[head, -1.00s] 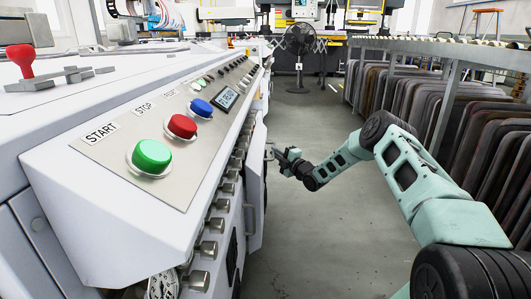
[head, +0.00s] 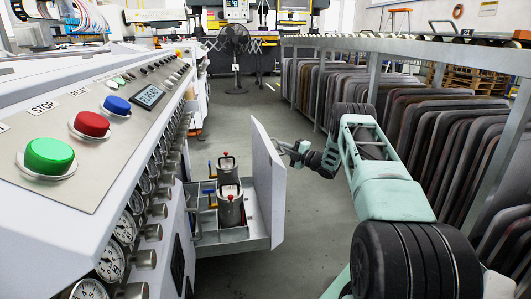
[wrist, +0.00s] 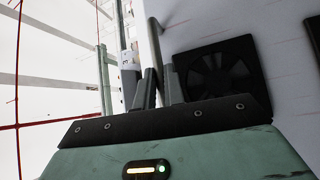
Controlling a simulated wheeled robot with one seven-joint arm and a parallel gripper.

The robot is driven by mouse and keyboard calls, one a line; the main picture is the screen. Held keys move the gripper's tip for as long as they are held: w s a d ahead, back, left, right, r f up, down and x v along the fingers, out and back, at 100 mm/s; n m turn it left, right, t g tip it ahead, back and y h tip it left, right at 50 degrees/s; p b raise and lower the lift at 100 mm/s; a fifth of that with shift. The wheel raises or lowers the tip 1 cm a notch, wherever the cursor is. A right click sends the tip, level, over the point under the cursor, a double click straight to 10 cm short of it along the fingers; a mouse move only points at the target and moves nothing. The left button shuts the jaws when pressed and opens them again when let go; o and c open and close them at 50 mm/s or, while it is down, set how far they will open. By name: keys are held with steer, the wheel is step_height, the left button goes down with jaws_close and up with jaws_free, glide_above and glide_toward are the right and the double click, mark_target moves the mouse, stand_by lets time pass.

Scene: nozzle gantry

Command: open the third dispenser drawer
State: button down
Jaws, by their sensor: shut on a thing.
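A dispenser drawer (head: 232,240) stands pulled out of the white machine, with its tall white front panel (head: 268,185) facing right. Dark canisters (head: 229,210) with handles on top stand inside it. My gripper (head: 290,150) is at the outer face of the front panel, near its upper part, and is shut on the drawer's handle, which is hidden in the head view. In the wrist view the two fingers (wrist: 160,88) are close together beside a pale surface. I cannot tell from the pictures whether this drawer is the third.
The machine's control panel (head: 110,110) has green, red and blue buttons, with several gauges (head: 125,228) below. A rack of dark panels (head: 420,125) lines the right side. The grey floor aisle (head: 300,240) between is free. A black fan (head: 234,45) stands at the back.

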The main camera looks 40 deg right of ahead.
steer(key=shift+s+d+b, duration=0.15)
steer(key=shift+s+d, duration=0.4)
steer(key=shift+d, duration=0.25)
steer(key=shift+s+d+b, duration=0.2)
steer(key=shift+s+d, duration=0.3)
steer(key=shift+d, duration=0.25)
steer(key=shift+s+d+b, duration=0.15)
steer(key=shift+s+d, duration=0.4)
steer(key=shift+d, duration=0.25)
steer(key=c, duration=1.5)
jaws_free()
steer(key=shift+p+v, duration=2.85)
steer(key=shift+v, duration=5.9)
steer(key=shift+d, duration=0.1)
